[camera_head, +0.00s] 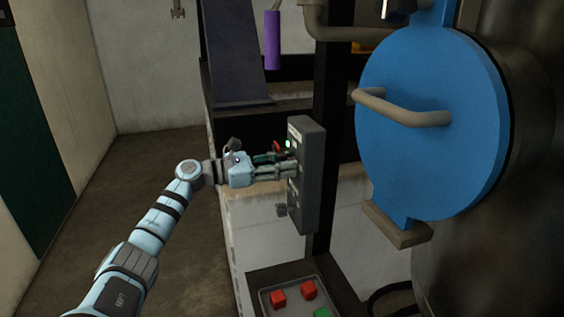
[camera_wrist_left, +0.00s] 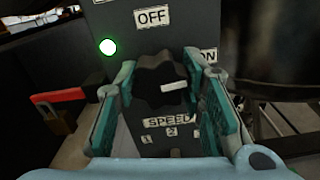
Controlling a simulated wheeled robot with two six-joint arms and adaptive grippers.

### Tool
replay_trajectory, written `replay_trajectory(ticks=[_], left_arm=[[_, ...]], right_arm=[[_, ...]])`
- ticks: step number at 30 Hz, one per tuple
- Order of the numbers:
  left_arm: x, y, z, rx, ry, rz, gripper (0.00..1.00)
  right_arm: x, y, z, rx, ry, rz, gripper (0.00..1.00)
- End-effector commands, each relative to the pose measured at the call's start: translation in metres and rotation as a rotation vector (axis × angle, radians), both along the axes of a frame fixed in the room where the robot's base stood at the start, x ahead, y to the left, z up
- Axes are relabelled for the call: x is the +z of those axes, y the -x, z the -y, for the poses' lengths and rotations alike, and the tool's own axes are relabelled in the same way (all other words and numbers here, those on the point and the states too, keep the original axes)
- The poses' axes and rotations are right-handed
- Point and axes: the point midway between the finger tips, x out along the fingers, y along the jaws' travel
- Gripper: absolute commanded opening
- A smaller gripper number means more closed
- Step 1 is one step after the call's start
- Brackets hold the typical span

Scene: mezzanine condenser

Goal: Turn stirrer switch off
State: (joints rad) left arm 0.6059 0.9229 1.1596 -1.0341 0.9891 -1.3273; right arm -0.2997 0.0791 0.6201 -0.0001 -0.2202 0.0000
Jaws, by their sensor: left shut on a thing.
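The stirrer switch is a black lobed knob (camera_wrist_left: 155,75) on a grey control box (camera_head: 312,180). In the left wrist view its white pointer points right and slightly up, towards the ON label (camera_wrist_left: 208,55). The OFF label (camera_wrist_left: 152,16) is above the knob. My left gripper (camera_head: 292,165) reaches the box from the left, its green-padded fingers closed on both sides of the knob. In the head view the gripper hides this knob. A lit green lamp (camera_wrist_left: 108,47) is at the knob's upper left. My right gripper is not in view.
A SPEED label (camera_wrist_left: 168,121) sits below the switch, and a lower knob (camera_head: 282,210) sticks out of the box. A blue round door (camera_head: 430,130) with a handle stands right. A tray (camera_head: 262,300) with coloured blocks is below.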

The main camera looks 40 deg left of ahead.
Motion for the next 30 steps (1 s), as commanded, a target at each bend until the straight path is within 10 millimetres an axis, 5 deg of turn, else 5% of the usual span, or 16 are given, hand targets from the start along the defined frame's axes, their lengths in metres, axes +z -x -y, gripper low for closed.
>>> replay_trajectory(ticks=[30], left_arm=[[0.007,0.001,0.001,0.004,0.758,-0.519,0.08]], right_arm=[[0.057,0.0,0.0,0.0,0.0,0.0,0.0]])
